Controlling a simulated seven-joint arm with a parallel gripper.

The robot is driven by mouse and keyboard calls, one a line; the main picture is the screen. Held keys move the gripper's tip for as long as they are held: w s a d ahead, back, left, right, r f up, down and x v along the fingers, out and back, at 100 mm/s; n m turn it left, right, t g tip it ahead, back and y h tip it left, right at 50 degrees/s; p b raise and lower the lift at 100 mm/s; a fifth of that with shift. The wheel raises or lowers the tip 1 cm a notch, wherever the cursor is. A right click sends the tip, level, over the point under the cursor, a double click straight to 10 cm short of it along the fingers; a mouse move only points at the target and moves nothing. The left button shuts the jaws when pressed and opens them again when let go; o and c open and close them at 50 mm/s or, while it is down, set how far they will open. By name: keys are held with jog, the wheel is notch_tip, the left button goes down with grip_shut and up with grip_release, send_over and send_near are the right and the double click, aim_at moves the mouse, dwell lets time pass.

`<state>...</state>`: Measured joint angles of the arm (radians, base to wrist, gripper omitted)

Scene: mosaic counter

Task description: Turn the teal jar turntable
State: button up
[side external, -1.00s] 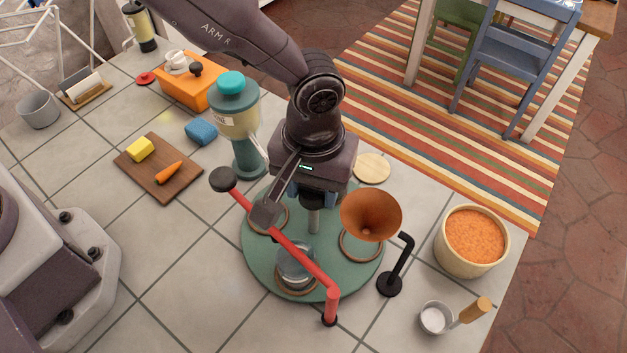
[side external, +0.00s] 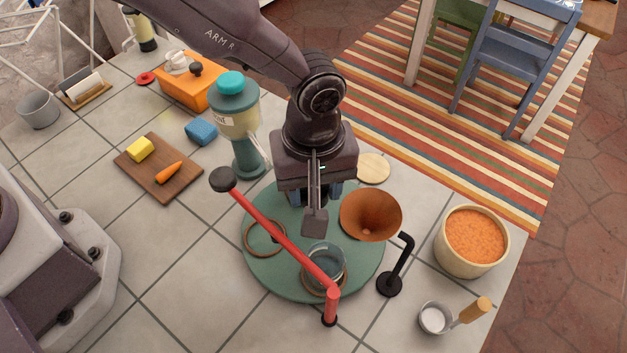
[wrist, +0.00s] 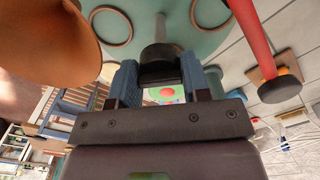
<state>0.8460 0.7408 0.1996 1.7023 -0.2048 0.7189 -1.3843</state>
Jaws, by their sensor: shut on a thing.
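The teal turntable (side external: 285,285) lies on the tiled counter. A clear glass jar (side external: 325,268) stands on it near the front, in one of its brown rings (side external: 250,250). In the wrist view the turntable (wrist: 150,12) carries a central post topped by a black knob (wrist: 160,58). My gripper (wrist: 160,78) is shut on this knob, with a blue finger at each side. In the side view my gripper (side external: 318,192) is over the turntable's middle, and my wrist hides most of the knob and post.
A red bar (side external: 285,242) with a black end crosses above the turntable's front left. An orange-brown funnel (side external: 371,214) on a black stand hangs over its right side. A teal-lidded dispenser (side external: 235,115) stands behind left; an orange-filled tub (side external: 474,238) is at right.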

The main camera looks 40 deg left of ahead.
jog(key=shift+n, duration=4.2)
jog(key=o, duration=1)
jog(key=shift+r, duration=0.1)
notch_tip(320, 180, up, 13)
